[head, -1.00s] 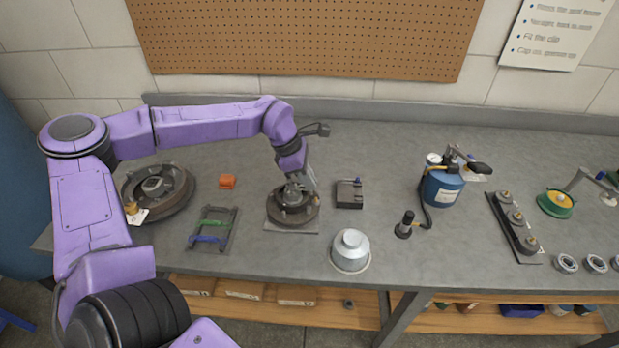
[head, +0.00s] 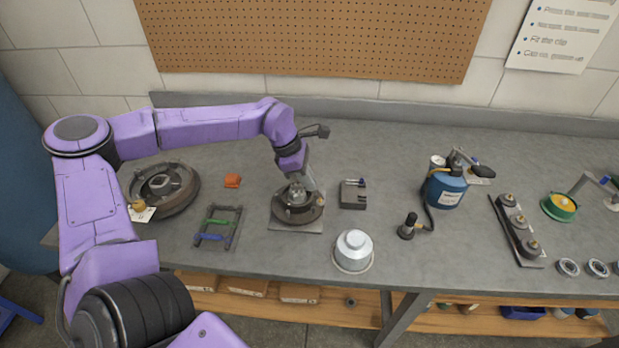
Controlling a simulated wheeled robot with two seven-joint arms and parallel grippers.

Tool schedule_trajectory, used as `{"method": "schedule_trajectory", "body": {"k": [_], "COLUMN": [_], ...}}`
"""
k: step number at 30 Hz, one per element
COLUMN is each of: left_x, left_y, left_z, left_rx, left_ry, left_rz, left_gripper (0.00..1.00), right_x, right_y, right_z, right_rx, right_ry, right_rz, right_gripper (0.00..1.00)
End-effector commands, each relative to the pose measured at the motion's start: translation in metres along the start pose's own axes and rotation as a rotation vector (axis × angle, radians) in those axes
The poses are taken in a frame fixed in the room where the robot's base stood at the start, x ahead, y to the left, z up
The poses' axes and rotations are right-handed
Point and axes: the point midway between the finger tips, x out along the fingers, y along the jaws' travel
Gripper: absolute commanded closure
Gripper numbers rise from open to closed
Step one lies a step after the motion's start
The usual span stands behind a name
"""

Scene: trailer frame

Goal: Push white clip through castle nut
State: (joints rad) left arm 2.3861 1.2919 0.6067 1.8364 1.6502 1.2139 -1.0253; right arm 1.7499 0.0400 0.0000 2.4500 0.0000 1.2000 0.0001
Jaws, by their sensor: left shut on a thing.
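My left gripper (head: 298,188) reaches down over a round dark hub (head: 300,211) that sits on a square grey plate at the middle of the bench. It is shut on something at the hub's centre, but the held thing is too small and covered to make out. I cannot pick out the white clip or the castle nut; the gripper hides the middle of the hub. My right gripper is not in view.
A silver cap (head: 353,250) stands right of the hub, near the front edge. A small dark block (head: 353,196), a rack (head: 217,228), an orange piece (head: 232,180), a drum (head: 165,190) and a blue canister (head: 446,189) stand around. The back middle is clear.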

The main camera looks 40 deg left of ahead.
Motion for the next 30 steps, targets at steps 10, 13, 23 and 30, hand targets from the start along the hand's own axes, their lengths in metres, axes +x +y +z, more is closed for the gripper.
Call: {"method": "schedule_trajectory", "body": {"k": [10,13,23,30], "left_x": [-0.0014,-0.003,-0.0025,-0.0039], "left_y": [0.0001,0.0002,0.0002,0.0002], "left_z": [-0.0011,-0.0031,-0.0066,-0.0073], "left_rx": [0.0,0.001,0.001,0.001], "left_ry": [0.0,0.0,0.0,0.0], "left_rz": [0.0,0.0,0.0,0.0], "left_gripper": [1.0,1.0,1.0,1.0], "right_x": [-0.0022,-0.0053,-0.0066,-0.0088], "right_y": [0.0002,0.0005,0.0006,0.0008], "right_z": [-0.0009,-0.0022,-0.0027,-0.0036], "right_rx": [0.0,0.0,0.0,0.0], "right_ry": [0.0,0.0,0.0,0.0], "right_rz": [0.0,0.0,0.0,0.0], "right_gripper": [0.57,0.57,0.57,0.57]}}
